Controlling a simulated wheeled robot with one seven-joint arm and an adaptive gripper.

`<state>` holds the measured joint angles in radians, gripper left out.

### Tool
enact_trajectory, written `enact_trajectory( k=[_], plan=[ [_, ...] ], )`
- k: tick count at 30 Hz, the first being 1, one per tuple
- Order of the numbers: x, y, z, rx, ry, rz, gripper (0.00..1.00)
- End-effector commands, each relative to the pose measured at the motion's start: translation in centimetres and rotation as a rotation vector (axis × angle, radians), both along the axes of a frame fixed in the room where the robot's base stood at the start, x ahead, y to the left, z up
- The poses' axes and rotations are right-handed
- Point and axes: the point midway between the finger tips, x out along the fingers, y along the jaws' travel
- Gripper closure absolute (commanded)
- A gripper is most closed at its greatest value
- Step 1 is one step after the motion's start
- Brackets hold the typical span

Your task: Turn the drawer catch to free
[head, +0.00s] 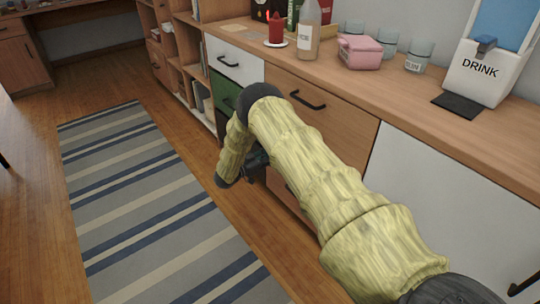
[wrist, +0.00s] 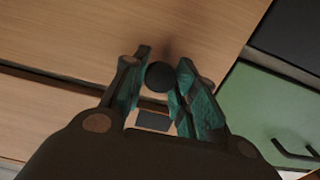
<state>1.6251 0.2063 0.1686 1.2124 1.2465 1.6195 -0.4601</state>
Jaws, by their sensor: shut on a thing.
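The drawer catch (wrist: 160,75) is a small dark round piece on a pale wood drawer front (wrist: 90,40) in the wrist view. My gripper (wrist: 160,80) is shut on it, one teal-padded finger on each side. A dark rectangular piece (wrist: 152,121) shows between the fingers, nearer the palm; I cannot tell if it belongs to the catch. In the head view my gripper (head: 257,163) is a dark shape low against the drawer fronts, largely hidden by my arm. The catch is hidden there.
A green drawer front (head: 228,92) with a dark handle is beside the wood ones; it also shows in the wrist view (wrist: 275,115). The counter (head: 440,110) above holds a candle, a bottle, a pink box and a drink dispenser. A striped rug (head: 150,200) lies on clear floor.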

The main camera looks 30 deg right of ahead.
Motion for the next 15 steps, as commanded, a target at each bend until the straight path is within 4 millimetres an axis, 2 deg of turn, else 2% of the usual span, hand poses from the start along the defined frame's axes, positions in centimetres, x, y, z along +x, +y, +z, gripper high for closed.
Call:
enact_trajectory(
  k=[9,10,13,15],
  plan=[
    [-0.03,0.01,-0.09,0.001,0.002,0.000,0.96],
    [-0.03,0.01,-0.09,0.001,0.002,0.000,0.70],
    [-0.03,0.01,-0.08,0.001,0.002,0.000,0.52],
    [-0.02,0.00,-0.06,0.001,0.001,0.000,0.49]
  ],
)
